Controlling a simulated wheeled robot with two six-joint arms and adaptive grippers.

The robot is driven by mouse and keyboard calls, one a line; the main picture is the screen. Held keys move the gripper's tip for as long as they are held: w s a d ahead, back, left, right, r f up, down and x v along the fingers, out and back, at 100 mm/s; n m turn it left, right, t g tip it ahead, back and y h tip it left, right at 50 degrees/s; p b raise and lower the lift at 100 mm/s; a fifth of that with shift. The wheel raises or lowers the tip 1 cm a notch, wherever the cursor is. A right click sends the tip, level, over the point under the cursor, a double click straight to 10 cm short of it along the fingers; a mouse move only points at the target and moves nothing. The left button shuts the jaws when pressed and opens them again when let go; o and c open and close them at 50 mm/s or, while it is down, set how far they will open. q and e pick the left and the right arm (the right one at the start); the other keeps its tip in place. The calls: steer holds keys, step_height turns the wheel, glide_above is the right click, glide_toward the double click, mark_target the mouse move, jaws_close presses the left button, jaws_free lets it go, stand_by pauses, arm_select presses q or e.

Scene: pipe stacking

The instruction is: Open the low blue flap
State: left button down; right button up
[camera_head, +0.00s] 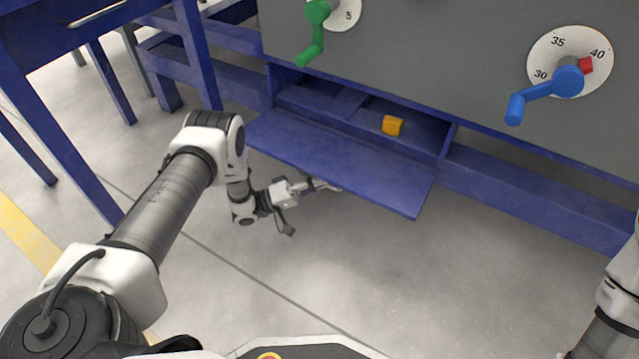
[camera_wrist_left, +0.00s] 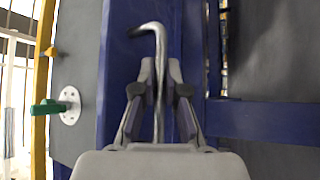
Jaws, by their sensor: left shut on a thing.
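The low blue flap (camera_head: 345,165) hangs folded down below the grey panel, and the compartment behind it is open to view. My left gripper (camera_head: 322,185) is low at the flap's outer side, partly hidden near its edge. In the left wrist view my left gripper (camera_wrist_left: 161,75) is shut on a bent metal handle (camera_wrist_left: 158,45), which runs between the two fingers beside the blue face. My right arm shows only at the right edge of the head view, and its gripper is out of frame.
A yellow-orange block (camera_head: 392,125) lies inside the compartment. A green crank (camera_head: 314,35) and a blue crank (camera_head: 550,90) with a numbered dial are on the panel above. A blue table (camera_head: 50,70) stands at left. The floor in front is clear.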

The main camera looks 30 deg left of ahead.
stand_by(0.4)
arm_select(q)
steer(key=c, duration=1.2)
jaws_free()
steer(key=v, duration=0.7)
steer(key=shift+a+f, duration=0.15)
steer(key=shift+f, duration=0.1)
